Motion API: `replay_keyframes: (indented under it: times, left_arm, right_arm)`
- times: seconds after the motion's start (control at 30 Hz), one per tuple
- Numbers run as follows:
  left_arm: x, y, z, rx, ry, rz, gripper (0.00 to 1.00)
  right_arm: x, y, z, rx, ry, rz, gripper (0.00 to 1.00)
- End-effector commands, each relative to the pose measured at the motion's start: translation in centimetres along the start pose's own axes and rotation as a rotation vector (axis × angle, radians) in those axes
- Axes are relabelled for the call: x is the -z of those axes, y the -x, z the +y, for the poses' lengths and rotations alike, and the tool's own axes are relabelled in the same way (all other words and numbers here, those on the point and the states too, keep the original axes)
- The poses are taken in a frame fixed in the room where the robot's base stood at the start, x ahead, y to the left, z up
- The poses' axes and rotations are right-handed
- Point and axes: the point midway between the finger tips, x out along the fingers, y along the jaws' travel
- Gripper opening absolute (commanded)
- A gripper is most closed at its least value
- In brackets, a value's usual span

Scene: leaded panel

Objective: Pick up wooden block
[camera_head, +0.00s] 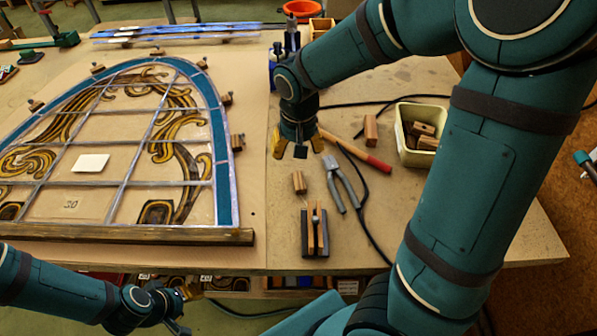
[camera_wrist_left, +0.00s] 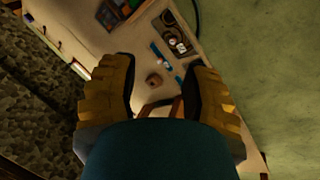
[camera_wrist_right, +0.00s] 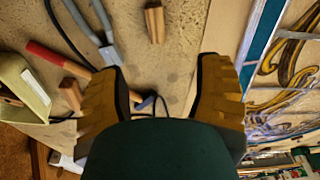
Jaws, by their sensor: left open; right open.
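A small wooden block (camera_head: 299,182) lies on the table between the leaded panel and the pliers; it also shows at the top of the right wrist view (camera_wrist_right: 154,22). Another wooden block (camera_head: 371,128) stands near the hammer and shows in the right wrist view (camera_wrist_right: 70,92). More blocks (camera_head: 423,129) lie in a pale bin. My right gripper (camera_head: 300,148) is open and empty, pointing down above the table, just beyond the small block. My left gripper (camera_head: 184,302) is open and empty, low in front of the table's near edge.
The leaded panel (camera_head: 222,165) fills the left, with several blocks around its rim. Pliers (camera_head: 341,183), a red-handled hammer (camera_head: 366,155), a dark holder with wooden pieces (camera_head: 315,232) and the pale bin (camera_head: 413,157) crowd the right side. A black cable crosses the table.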

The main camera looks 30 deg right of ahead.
Motion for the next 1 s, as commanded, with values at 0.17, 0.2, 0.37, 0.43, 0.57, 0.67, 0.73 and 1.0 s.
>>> replay_keyframes:
  times: [0.17, 0.2, 0.37, 0.43, 0.57, 0.67, 0.73, 1.0]
  left_arm:
    - [-0.3, -0.8, -0.3, 0.0, -0.001, -0.007, 0.47]
    - [-0.4, -0.9, -0.4, 0.0, -0.002, -0.008, 0.47]
    - [-0.7, -1.5, -0.6, -0.001, -0.003, -0.014, 0.47]
    - [-0.8, -1.6, -0.7, -0.001, -0.004, -0.016, 0.47]
    - [-0.9, -1.7, -0.7, -0.002, -0.005, -0.018, 0.47]
    - [-0.9, -1.9, -0.7, -0.002, -0.005, -0.019, 0.47]
    - [-1.1, -2.2, -0.8, -0.002, -0.006, -0.021, 0.47]
    - [-1.4, -3.0, -1.1, -0.003, -0.008, -0.029, 0.47]
  right_arm:
    - [-0.2, -3.2, 0.1, -0.004, 0.0, -0.006, 0.65]
    - [-0.2, -4.0, 0.1, -0.004, 0.0, -0.007, 0.65]
    - [-0.1, -6.7, 0.1, -0.003, 0.0, -0.004, 0.65]
    - [-0.1, -7.5, 0.1, -0.003, -0.001, -0.004, 0.65]
    - [-0.1, -8.2, 0.1, -0.002, 0.0, -0.002, 0.65]
    - [-0.2, -8.9, 0.2, -0.002, 0.0, -0.003, 0.65]
    - [-0.4, -9.8, 0.3, -0.002, 0.0, -0.004, 0.65]
    - [-0.6, -13.2, 0.6, -0.002, -0.001, -0.003, 0.65]
